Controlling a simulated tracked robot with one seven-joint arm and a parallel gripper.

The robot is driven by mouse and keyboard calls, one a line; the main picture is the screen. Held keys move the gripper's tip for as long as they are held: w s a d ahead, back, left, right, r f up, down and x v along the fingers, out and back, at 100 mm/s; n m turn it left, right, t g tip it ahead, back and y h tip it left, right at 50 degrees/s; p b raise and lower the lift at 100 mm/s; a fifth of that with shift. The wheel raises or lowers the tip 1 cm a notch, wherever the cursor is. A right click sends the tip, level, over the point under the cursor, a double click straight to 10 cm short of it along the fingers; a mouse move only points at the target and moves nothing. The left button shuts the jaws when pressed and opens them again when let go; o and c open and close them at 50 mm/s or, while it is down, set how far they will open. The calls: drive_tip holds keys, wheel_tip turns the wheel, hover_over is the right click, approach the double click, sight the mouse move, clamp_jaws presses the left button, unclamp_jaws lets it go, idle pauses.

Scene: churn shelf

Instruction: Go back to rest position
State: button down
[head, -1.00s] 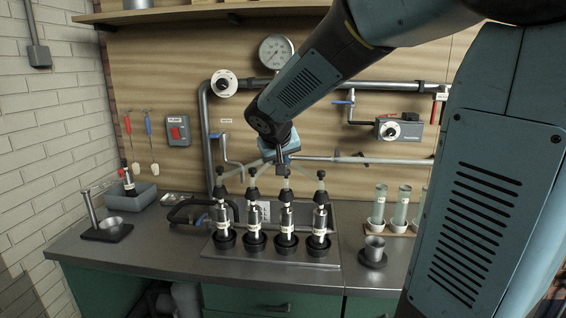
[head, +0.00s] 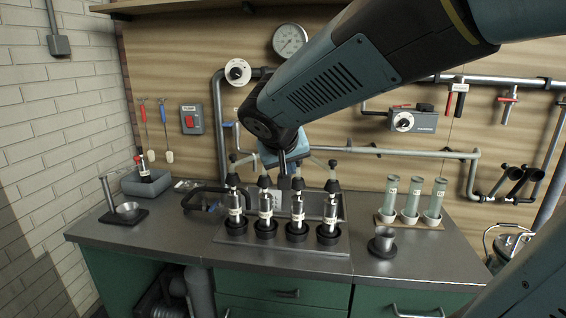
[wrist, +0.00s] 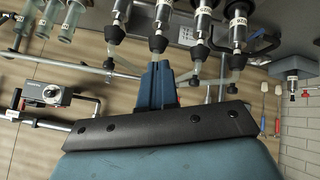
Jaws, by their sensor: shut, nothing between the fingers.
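My gripper (head: 284,165) is in front of the back panel in the head view, just above and behind the row of labelled bottles (head: 265,210) with black caps. Its blue fingers are shut and empty, pointing toward the counter. In the wrist view my gripper (wrist: 158,82) is seen close up, with the bottle necks and pale spouts on both sides of it. I cannot tell whether it touches any of them. My arm crosses the upper right of the head view.
The bottles stand in a metal tray (head: 285,246) on the counter (head: 180,252). A metal cup (head: 382,243) and tubes in a rack (head: 411,205) stand to the right. Pipes and a grey valve box (head: 413,121) are on the back panel (head: 345,118). The counter's front strip is clear.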

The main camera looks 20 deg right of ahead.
drive_tip(key=s+d+g+y, duration=0.1)
drive_tip(key=s+d+y, duration=0.1)
drive_tip(key=s, duration=0.5)
drive_tip(key=s+d+y, duration=0.2)
drive_tip(key=s+d, duration=0.2)
drive_tip(key=s, duration=0.4)
drive_tip(key=shift+s+d+f+g, duration=0.25)
drive_tip(key=shift+f+g, duration=0.15)
